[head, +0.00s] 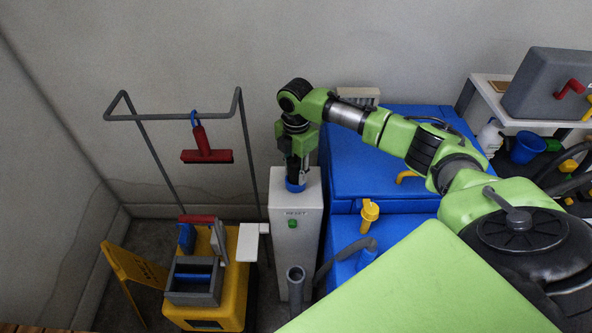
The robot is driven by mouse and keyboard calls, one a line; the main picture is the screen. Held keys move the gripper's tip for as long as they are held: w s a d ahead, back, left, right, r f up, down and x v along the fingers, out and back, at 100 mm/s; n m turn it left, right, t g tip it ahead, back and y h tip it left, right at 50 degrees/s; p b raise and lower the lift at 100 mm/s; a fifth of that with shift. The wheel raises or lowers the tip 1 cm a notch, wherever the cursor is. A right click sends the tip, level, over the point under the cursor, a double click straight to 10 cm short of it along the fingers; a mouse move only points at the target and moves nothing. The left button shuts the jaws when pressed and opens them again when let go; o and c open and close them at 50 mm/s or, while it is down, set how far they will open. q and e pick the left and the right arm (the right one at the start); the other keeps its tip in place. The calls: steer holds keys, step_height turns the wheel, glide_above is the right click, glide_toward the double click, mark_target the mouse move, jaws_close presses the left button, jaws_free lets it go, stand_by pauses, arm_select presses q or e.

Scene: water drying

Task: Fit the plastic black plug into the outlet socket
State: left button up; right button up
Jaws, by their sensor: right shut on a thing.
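My right gripper (297,178) points down over the top of a white post (294,237). It is shut on a dark thing that looks like the black plug; the fingers hide most of it. A blue ring (295,186), which looks like the outlet socket, sits on the post's top right under the fingertips. I cannot tell whether the plug is inside the ring or just above it. My left gripper is not in view.
The post has a green button (292,223) under a RESET label. Blue bins (375,150) stand to its right. A yellow cart (232,290) and a grey rack frame (180,114) with a hanging red squeegee (206,155) stand to its left. A grey pipe (296,285) rises in front.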

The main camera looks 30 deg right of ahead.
steer(key=shift+s+a+f, duration=0.15)
steer(key=shift+s+f, duration=0.2)
steer(key=shift+f, duration=0.2)
steer(key=o, duration=1.1)
steer(key=shift+f, duration=0.15)
steer(key=shift+w+f, duration=0.1)
steer(key=shift+f, duration=0.05)
steer(key=shift+r, duration=0.2)
steer(key=shift+r, duration=0.35)
steer(key=r, duration=0.3)
steer(key=r+b, duration=0.1)
steer(key=r, duration=0.3)
steer(key=r+b, duration=0.1)
steer(key=r, duration=0.3)
steer(key=shift+w+r, duration=0.15)
steer(key=shift+w, duration=0.1)
steer(key=shift+r+b, duration=0.3)
steer(key=shift+r, duration=0.45)
